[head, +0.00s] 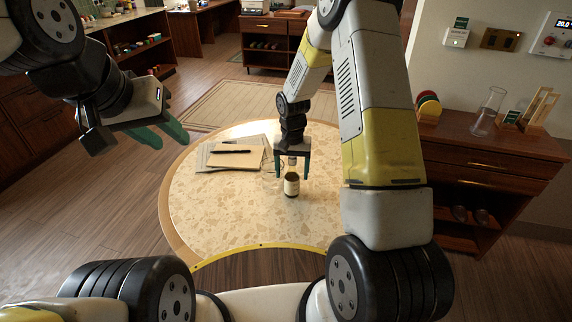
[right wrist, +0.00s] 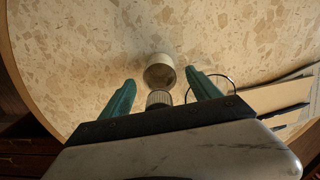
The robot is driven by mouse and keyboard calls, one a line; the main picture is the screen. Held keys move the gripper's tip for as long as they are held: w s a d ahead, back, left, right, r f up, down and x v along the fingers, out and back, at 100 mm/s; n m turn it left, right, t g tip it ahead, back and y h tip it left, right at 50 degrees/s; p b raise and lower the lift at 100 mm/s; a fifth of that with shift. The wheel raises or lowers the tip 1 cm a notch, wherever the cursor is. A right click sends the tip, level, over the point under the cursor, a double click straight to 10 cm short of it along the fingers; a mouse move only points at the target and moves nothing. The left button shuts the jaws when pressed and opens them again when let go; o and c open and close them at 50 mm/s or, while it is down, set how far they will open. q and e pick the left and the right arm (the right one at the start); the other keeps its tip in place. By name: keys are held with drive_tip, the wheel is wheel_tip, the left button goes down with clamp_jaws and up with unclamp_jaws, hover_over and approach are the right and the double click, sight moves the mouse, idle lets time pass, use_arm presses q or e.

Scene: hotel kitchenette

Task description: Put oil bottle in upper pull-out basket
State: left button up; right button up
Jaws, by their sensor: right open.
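A small dark bottle or jar with a pale label (head: 291,186) stands upright on the round table. My right gripper (head: 292,173) points down just behind it, open, with its green fingers apart. In the right wrist view, a ribbed pale cap (right wrist: 158,98) sits between the open fingers, and a pale round-topped container (right wrist: 160,70) stands just beyond it. I cannot tell for certain which one is the oil bottle, nor whether a finger touches either. My left gripper (head: 168,138) hangs empty in the air left of the table; its finger gap is unclear. No pull-out basket can be made out.
A clear glass (head: 268,170) stands left of the right gripper. A notepad with a pen (head: 235,156) lies on the table's (head: 225,215) left side. The table's front half is clear.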

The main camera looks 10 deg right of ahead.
sight(292, 159)
clamp_jaws()
idle(0.3)
drive_tip(key=shift+r, duration=0.1)
drive_tip(key=shift+w+r, duration=0.1)
drive_tip(key=shift+r, duration=0.35)
drive_tip(key=r, duration=0.1)
drive_tip(key=s+r, duration=0.1)
drive_tip(key=shift+a+r, duration=0.1)
drive_tip(key=shift+r, duration=0.25)
drive_tip(key=s+a+r, duration=0.1)
drive_tip(key=s+a, duration=0.2)
drive_tip(key=s, duration=1.2)
drive_tip(key=w+d+n, duration=0.2)
drive_tip(key=w+d, duration=0.5)
drive_tip(key=w, duration=0.3)
drive_tip(key=shift+r+n, duration=0.15)
drive_tip(key=shift+n, duration=0.25)
